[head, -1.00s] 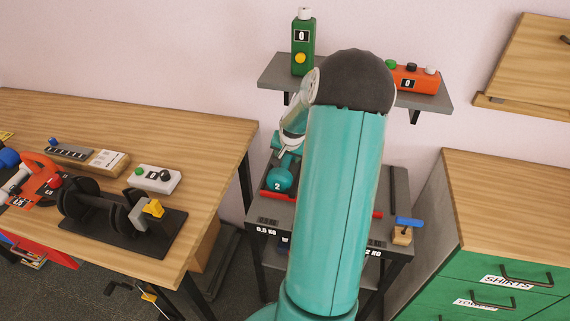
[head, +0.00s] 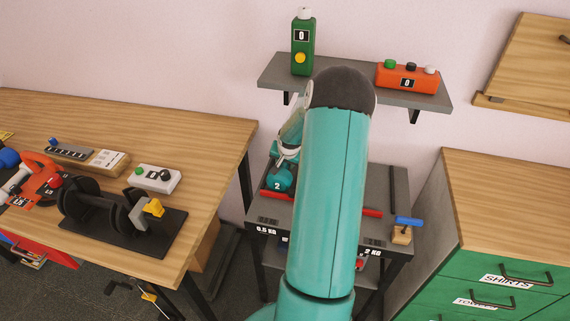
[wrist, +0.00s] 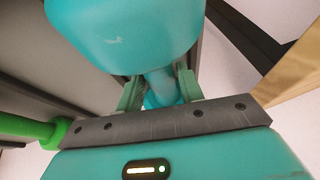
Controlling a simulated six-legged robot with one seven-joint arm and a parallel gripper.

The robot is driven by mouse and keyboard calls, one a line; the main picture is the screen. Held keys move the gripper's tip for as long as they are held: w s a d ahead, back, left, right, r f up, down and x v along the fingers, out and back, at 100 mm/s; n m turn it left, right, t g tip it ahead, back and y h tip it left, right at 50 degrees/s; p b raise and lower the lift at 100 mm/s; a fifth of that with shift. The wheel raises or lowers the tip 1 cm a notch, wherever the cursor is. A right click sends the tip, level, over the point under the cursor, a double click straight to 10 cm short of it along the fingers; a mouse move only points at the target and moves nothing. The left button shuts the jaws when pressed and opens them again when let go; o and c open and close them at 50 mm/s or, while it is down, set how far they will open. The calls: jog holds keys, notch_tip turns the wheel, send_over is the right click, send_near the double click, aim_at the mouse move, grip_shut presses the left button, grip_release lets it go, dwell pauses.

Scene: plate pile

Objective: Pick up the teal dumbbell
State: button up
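The teal dumbbell (head: 279,179) sits at the left of the grey stand, with a "2" on its near head. My gripper (head: 288,152) is just above and behind that head, partly hidden by my arm. In the wrist view, one large teal head (wrist: 125,35) fills the top and the narrow handle (wrist: 160,82) runs between the two fingers. My gripper (wrist: 159,88) is spread around the handle; whether the fingers touch it is hard to tell. The far end of the dumbbell is mostly hidden.
The grey stand (head: 377,228) carries weight labels, red bars and a blue-handled tool (head: 407,224). A wall shelf (head: 350,88) holds a green bottle (head: 303,45) and an orange box (head: 407,77) above. Wooden table (head: 215,145) stands left, green drawers (head: 500,265) right.

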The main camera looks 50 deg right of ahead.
grip_shut()
dwell(1.0)
jog(key=shift+w+d+r, duration=0.1)
jog(key=shift+d+r, duration=0.05)
jog(key=shift+r, duration=0.1)
